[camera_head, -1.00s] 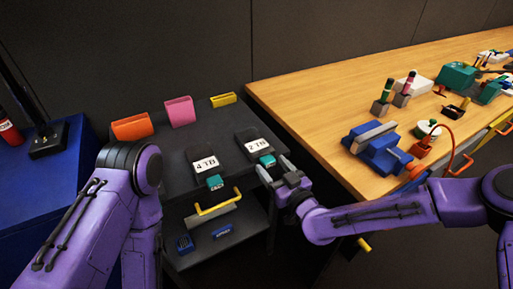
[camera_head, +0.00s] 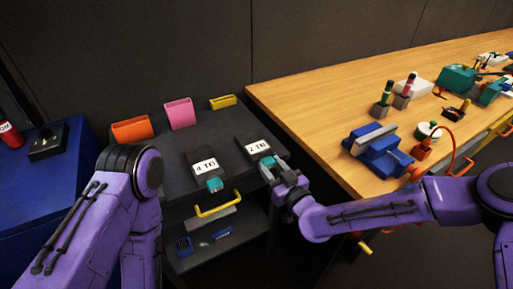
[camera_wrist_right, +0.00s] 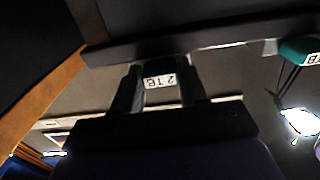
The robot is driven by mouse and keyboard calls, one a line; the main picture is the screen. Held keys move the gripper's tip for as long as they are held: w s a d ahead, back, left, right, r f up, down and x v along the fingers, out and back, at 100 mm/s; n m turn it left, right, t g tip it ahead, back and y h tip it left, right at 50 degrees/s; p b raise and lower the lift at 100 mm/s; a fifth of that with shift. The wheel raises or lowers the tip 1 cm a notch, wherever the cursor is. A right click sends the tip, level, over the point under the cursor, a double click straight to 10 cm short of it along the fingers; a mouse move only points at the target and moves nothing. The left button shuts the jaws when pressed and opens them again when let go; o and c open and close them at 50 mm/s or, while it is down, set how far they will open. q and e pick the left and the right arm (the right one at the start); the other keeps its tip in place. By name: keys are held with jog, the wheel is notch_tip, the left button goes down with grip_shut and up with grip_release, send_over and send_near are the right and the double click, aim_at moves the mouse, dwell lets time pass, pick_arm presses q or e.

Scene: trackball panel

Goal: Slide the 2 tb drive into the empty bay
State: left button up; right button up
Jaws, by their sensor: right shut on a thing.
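The 2 TB drive (camera_head: 258,147) is a dark block with a white "2 TB" label and a teal grip at its front, on the dark grey cabinet top. My right gripper (camera_head: 272,168) is shut on the teal grip. The wrist view shows its "2 TB" label (camera_wrist_right: 160,80) upside down between my fingers (camera_wrist_right: 162,92). A similar 4 TB drive (camera_head: 206,167) lies to the left; its teal front shows in the wrist view (camera_wrist_right: 298,48). I cannot clearly make out the empty bay. My left arm shows at the left, but its gripper does not.
Orange (camera_head: 132,128), pink (camera_head: 179,114) and yellow (camera_head: 222,101) holders stand along the cabinet's back. A yellow handle (camera_head: 218,208) and a lower shelf with blue items are below. A wooden table (camera_head: 330,95) with a blue device (camera_head: 378,150) is to the right.

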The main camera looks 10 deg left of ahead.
jog(key=shift+r+p, duration=1)
jog(key=shift+r, duration=0.55)
